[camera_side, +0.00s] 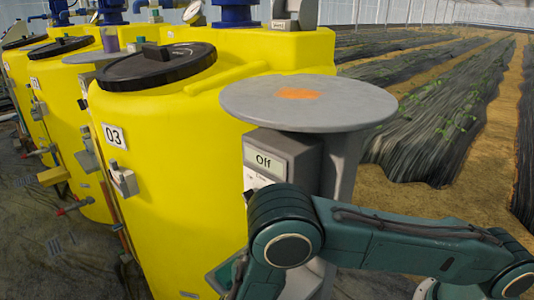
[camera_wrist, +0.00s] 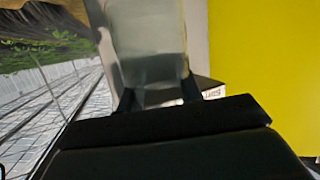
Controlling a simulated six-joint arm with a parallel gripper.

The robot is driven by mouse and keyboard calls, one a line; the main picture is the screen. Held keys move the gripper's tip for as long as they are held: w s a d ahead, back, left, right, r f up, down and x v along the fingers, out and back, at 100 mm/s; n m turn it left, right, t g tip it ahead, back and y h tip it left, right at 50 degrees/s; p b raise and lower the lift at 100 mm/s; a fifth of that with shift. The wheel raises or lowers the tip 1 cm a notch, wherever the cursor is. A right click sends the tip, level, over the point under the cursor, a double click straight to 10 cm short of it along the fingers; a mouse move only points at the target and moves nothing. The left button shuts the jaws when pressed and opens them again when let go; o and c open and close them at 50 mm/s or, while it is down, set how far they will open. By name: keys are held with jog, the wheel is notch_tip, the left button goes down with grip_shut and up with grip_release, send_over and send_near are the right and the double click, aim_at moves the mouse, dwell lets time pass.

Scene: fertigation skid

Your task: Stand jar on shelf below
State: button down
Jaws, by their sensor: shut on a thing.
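A pale, see-through grey jar (camera_wrist: 150,40) fills the upper middle of the wrist view. My gripper (camera_wrist: 158,95) is shut on it, with a dark finger on each side of its near end. The jar's far end runs out of the top of the picture. In the side view my wrist and gripper are out of sight below the frame or behind my arm, and the jar does not show. A small grey-green flat piece (camera_side: 222,272), perhaps the shelf, shows low beside the yellow tank, partly hidden by my arm.
A round grey top (camera_side: 330,112) with an orange patch stands above my arm. Under it is a grey box with an "Off" display (camera_side: 264,160). The yellow tank marked 03 (camera_side: 170,170) stands close on the left. Planted rows (camera_side: 440,110) lie behind.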

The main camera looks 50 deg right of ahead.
jog(key=shift+f, duration=4.85)
jog(key=shift+f, duration=0.1)
jog(key=c, duration=0.9)
grip_release()
jog(key=v, duration=1.2)
jog(key=shift+r, duration=0.2)
